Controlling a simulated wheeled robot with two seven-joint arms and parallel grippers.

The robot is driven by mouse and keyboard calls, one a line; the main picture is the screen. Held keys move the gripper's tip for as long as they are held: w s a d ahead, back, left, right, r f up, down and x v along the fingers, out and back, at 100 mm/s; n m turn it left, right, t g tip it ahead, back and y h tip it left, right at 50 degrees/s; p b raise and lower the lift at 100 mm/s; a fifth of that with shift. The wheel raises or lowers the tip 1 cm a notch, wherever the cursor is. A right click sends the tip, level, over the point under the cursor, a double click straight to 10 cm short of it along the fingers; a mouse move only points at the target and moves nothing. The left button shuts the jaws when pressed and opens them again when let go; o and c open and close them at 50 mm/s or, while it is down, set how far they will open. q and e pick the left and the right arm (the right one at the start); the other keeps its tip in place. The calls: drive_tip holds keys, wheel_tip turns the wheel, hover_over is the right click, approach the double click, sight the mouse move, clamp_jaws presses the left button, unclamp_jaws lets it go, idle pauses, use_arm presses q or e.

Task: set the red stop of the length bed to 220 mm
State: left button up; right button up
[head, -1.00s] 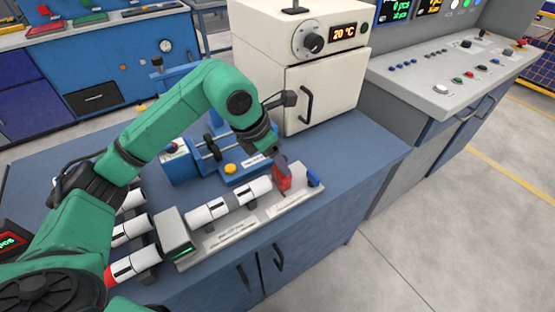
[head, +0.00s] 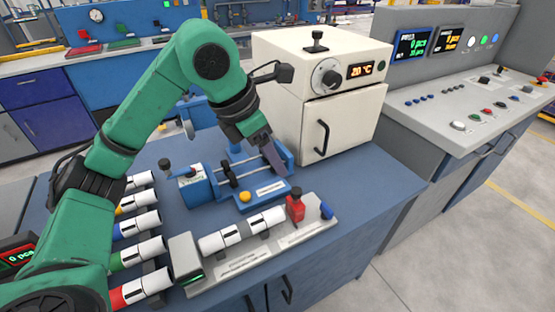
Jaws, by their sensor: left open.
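The length bed (head: 262,258) is a light grey plate at the front of the blue bench. White pipe pieces (head: 240,232) with black marks lie end to end along it. The red stop (head: 296,209) stands near the bed's right end, beside a small blue part (head: 326,211). A grey block with a green display (head: 186,262) is at the bed's left end. The scale markings are too small to read. My left gripper (head: 278,168) is open above and behind the red stop, apart from it, over the blue fixture. My right gripper is not in view.
The blue fixture (head: 202,188) with a yellow button (head: 245,197) stands just behind the bed. A cream oven (head: 345,90) reading 20 °C stands behind it. Several white pipes with coloured ends lie in a row at the left. The bench's right end is clear.

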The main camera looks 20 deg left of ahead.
sight(296, 190)
use_arm(q)
drive_tip(key=p+x, duration=0.3)
drive_tip(key=x, duration=0.2)
drive_tip(key=p+x, duration=0.3)
drive_tip(key=x, duration=0.2)
drive_tip(key=p+x, duration=0.3)
drive_tip(key=x, duration=0.1)
drive_tip(key=shift+w+d+f, duration=0.25)
drive_tip(key=shift+d, duration=0.2)
clamp_jaws()
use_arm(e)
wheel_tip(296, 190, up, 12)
use_arm(q)
drive_tip(key=shift+r, duration=0.1)
